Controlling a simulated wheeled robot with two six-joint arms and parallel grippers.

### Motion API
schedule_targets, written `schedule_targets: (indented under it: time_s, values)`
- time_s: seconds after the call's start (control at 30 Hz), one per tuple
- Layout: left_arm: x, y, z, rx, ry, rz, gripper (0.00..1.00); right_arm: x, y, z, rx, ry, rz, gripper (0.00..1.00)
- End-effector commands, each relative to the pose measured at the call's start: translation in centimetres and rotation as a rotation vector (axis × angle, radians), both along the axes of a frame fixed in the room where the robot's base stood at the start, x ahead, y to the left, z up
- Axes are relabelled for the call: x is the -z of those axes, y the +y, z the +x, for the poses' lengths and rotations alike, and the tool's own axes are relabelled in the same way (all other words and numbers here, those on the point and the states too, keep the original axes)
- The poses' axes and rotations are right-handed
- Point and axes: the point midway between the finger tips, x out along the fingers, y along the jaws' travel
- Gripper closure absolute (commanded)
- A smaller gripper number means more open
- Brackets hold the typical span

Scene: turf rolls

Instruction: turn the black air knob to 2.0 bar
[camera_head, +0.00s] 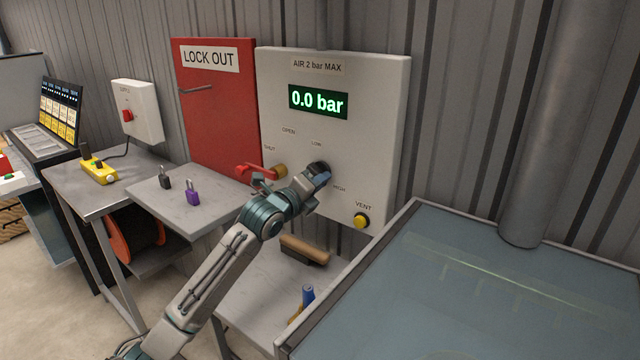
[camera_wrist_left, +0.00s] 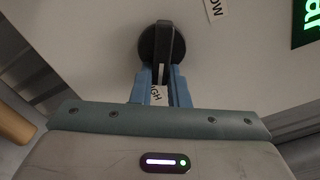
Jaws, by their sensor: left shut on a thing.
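The black air knob (camera_head: 319,168) sits on the pale air panel (camera_head: 375,130), between the LOW and HIGH labels. It also shows in the left wrist view (camera_wrist_left: 149,45) as a round disc with a raised bar. My left gripper (camera_head: 322,178) is at the knob, its blue fingers (camera_wrist_left: 161,78) shut on the knob's bar. The green display (camera_head: 318,102) above reads 0.0 bar. My right gripper is in neither view.
A red valve lever (camera_head: 257,172) points left toward SHUT, close beside my left wrist. A yellow VENT button (camera_head: 361,220) is at the lower right.

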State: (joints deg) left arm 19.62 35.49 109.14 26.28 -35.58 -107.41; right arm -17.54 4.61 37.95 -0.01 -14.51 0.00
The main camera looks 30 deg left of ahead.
Motion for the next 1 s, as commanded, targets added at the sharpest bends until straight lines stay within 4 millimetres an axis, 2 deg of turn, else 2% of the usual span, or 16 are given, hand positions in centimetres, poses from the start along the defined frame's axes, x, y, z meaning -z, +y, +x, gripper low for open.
schedule_targets:
  time_s: [0.47, 0.5, 0.6, 1.0]
  values:
    - [0.33, 0.02, -0.01, 0.000, 0.005, 0.015, 1.00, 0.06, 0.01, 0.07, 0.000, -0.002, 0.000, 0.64]
    - [0.33, 0.02, -0.02, 0.000, 0.005, 0.015, 0.84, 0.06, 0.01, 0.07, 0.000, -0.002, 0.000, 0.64]
    - [0.31, 0.02, -0.01, 0.000, 0.005, 0.014, 0.64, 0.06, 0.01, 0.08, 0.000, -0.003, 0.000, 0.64]
    - [0.24, 0.16, -0.57, -0.002, 0.001, 0.017, 0.64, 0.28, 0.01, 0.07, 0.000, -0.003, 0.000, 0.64]
